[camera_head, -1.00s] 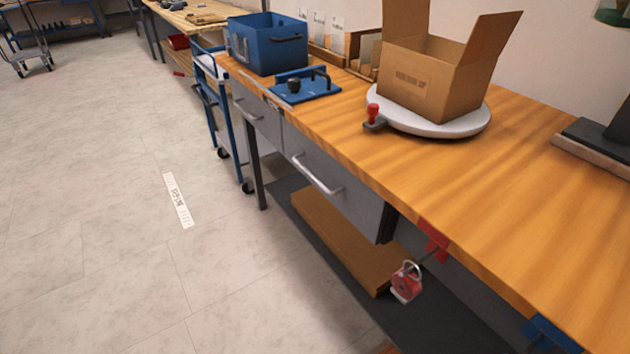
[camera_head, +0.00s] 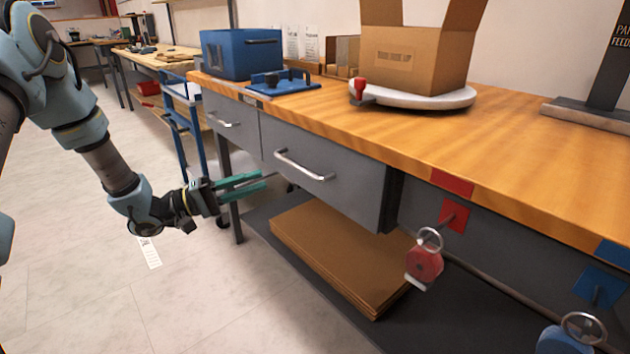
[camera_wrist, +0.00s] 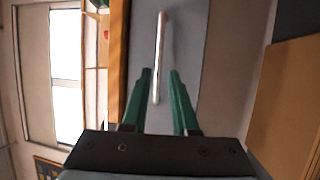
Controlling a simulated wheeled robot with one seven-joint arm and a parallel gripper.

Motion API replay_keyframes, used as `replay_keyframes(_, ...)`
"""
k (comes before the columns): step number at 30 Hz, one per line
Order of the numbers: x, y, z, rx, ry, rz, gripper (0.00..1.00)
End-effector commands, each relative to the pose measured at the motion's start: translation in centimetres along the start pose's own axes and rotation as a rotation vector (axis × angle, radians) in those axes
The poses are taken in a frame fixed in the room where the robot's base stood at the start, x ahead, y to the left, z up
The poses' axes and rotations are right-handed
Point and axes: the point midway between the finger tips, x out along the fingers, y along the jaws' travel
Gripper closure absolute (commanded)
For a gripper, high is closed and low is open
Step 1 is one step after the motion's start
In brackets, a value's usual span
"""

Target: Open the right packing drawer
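The right packing drawer (camera_head: 340,190) is a grey front under the wooden bench top, shut, with a silver bar handle (camera_head: 303,167). My gripper (camera_head: 264,180) has green fingers and is in front of the drawers, just left of and slightly below that handle. In the wrist view my gripper (camera_wrist: 160,72) is open, its two fingers apart. The handle (camera_wrist: 159,45) shows as a pale bar ahead, its near end lined up between the fingers, against the grey drawer front (camera_wrist: 193,40). I cannot tell whether the fingers touch anything; no grip shows.
A smaller left drawer (camera_head: 232,122) is shut beside it. A red padlock (camera_head: 424,265) hangs right of the drawers. Flattened cardboard (camera_head: 335,255) lies on the lower shelf. A blue cart (camera_head: 178,125) stands beyond the bench. A blue bin (camera_head: 240,55) and open carton (camera_head: 415,60) are on top.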

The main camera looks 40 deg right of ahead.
Motion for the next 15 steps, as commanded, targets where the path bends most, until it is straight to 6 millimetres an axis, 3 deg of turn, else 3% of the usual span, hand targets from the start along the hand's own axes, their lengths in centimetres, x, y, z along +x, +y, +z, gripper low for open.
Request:
replay_keyframes(5,2.1,0.1,0.1,-0.003,-0.006,0.004,0.73)
replay_keyframes(15,8.2,0.1,0.1,-0.001,-0.003,0.002,0.73)
